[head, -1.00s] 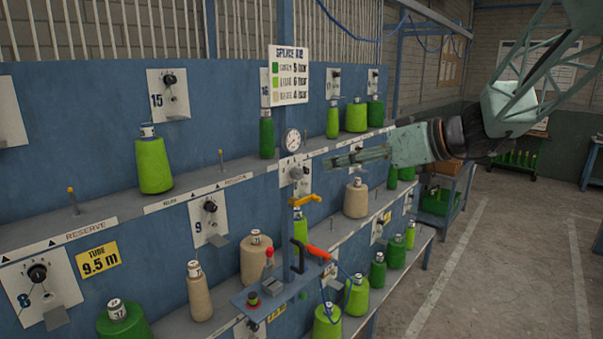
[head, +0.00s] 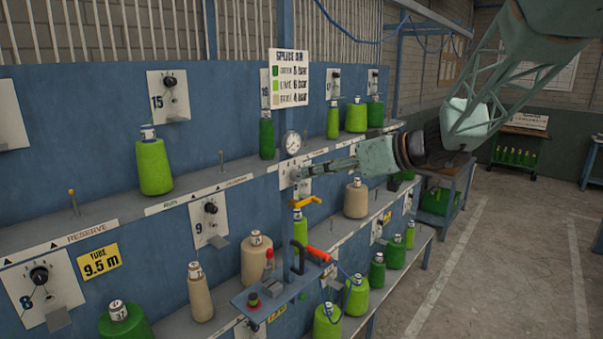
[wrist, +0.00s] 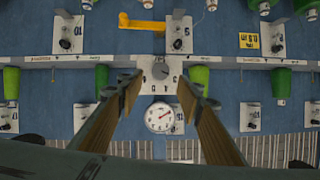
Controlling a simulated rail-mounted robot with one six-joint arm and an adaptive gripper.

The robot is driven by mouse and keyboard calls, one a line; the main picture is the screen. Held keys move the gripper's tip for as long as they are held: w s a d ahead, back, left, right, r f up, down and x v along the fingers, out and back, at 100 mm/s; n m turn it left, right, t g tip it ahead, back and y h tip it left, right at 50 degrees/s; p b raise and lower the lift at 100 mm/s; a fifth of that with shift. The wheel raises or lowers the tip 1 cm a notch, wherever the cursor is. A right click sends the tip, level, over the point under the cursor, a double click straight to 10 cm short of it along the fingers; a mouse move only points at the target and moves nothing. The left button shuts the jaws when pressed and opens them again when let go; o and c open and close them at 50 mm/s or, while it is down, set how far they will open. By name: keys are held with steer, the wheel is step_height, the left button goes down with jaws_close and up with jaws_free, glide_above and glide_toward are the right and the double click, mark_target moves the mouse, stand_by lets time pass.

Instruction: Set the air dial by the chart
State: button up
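The air dial's plate (head: 285,180) is on the blue post, below a round white gauge (head: 293,143). The wrist view, upside down, shows the dark dial knob (wrist: 160,70) and the gauge (wrist: 165,117). The chart (head: 290,78), headed SPLICE AIR, hangs above. It has green, lime and beige rows with bar values; the digits look like 5, 6 and 4, but are blurred. My gripper (head: 305,172) points left at the dial and partly covers it. In the wrist view my gripper (wrist: 160,84) is open, with the knob between and beyond its fingertips. Contact is not visible.
A yellow hook (head: 306,202) sticks out below the dial. Lower is a bracket (head: 258,297) with an orange-handled tool (head: 317,254). Thread cones, such as a lime one (head: 153,166), stand on shelves at both sides. The floor aisle (head: 490,270) at right is clear.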

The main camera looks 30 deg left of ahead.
mark_target(300, 174)
steer(key=shift+p+x, duration=0.55)
steer(key=shift+x, duration=2.7)
steer(key=c, duration=0.8)
